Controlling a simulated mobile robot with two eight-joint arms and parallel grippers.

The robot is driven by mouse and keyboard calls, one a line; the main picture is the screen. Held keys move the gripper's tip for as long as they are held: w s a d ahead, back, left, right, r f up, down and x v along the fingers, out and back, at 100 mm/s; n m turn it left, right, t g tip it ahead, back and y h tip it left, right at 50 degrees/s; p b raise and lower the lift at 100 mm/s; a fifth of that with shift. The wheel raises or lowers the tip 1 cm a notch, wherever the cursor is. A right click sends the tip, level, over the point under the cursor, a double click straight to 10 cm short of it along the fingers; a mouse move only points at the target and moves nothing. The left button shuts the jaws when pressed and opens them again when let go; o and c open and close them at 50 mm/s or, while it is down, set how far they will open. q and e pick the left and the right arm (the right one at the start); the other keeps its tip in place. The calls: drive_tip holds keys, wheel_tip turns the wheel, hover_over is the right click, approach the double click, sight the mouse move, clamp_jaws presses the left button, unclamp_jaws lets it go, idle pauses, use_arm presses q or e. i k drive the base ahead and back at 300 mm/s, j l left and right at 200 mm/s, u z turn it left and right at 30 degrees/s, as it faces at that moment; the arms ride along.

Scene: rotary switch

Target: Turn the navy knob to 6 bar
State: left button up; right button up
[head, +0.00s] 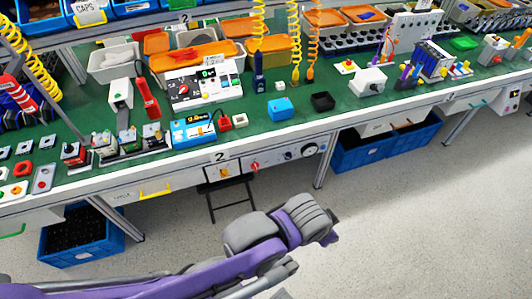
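A small dark knob (288,155), which looks like the navy one, sits on the pale panel under the front edge of the workbench. A round dial gauge (309,149) is just right of it. The scale marks around the knob are too small to read, so its setting cannot be told. My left arm comes in from the lower left, and its dark end, my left gripper (334,226), is over the floor in front of the bench, well apart from the knob. Its fingers are too unclear to tell open from shut. My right gripper is not in view.
On the same panel are a red knob (255,167) and a yellow-plated switch (225,172). A black folding stool (229,198) stands below. Blue crates (385,148) are under the green-topped workbench (330,125), which is crowded with devices. The floor in front is clear.

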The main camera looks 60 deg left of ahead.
sight(288, 155)
drive_tip(key=u, duration=1.8)
drive_tip(key=i+j, duration=0.15)
drive_tip(key=j, duration=0.25)
drive_tip(key=i+j, duration=0.15)
drive_tip(key=j, duration=0.2)
drive_tip(key=i+j, duration=0.1)
drive_tip(key=j, duration=0.3)
drive_tip(key=i+j, duration=0.15)
drive_tip(key=j, duration=0.25)
